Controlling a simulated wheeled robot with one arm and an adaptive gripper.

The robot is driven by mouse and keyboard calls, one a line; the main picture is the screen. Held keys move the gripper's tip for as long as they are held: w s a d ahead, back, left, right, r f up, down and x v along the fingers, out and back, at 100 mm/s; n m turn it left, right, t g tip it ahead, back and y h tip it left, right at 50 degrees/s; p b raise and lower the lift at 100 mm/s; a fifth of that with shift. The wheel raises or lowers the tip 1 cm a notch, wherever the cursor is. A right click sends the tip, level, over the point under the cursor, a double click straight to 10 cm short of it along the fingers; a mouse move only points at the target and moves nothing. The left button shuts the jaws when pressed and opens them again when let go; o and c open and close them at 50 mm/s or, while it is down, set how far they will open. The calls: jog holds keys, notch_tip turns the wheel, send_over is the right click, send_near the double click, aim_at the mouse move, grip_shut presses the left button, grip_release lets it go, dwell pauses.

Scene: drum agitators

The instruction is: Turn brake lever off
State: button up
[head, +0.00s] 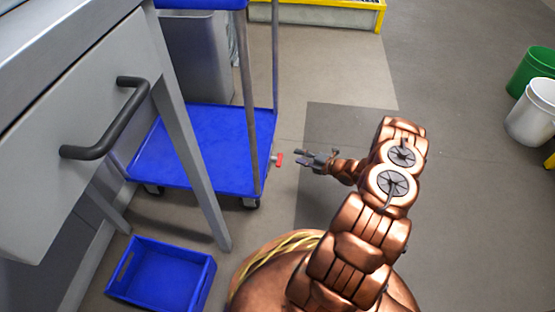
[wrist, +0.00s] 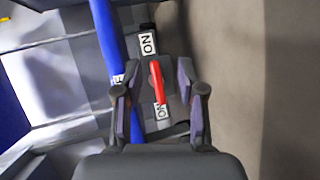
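A small red brake lever (head: 279,160) sticks out from the right side of a blue cart (head: 228,150). In the wrist view the red lever (wrist: 156,82) lies lengthwise on a grey plate, with white labels at its upper and lower ends; the upper one reads as ON, the lower one is partly covered. My gripper (head: 305,160) is open and empty, just right of the lever in the head view. In the wrist view the fingers of my gripper (wrist: 160,105) stand on either side of the lever's lower part, apart from it as far as I can tell.
A grey drawer cabinet with a dark handle (head: 108,125) stands at the left. A blue crate (head: 162,275) lies on the floor at lower left. Green (head: 535,72) and white (head: 533,112) buckets stand at the far right. The floor right of the cart is clear.

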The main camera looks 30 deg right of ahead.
aim_at(280, 159)
jog(key=s+a+f+n+t+y, duration=0.1)
jog(key=s+a+t+y, duration=0.1)
jog(key=s+a+y, duration=0.15)
jog(key=shift+h, duration=0.45)
jog(key=shift+b+x, duration=1.8)
jog(key=shift+x, duration=2.55)
jog(key=shift+a, duration=0.1)
jog(key=shift+s, duration=0.1)
grip_shut()
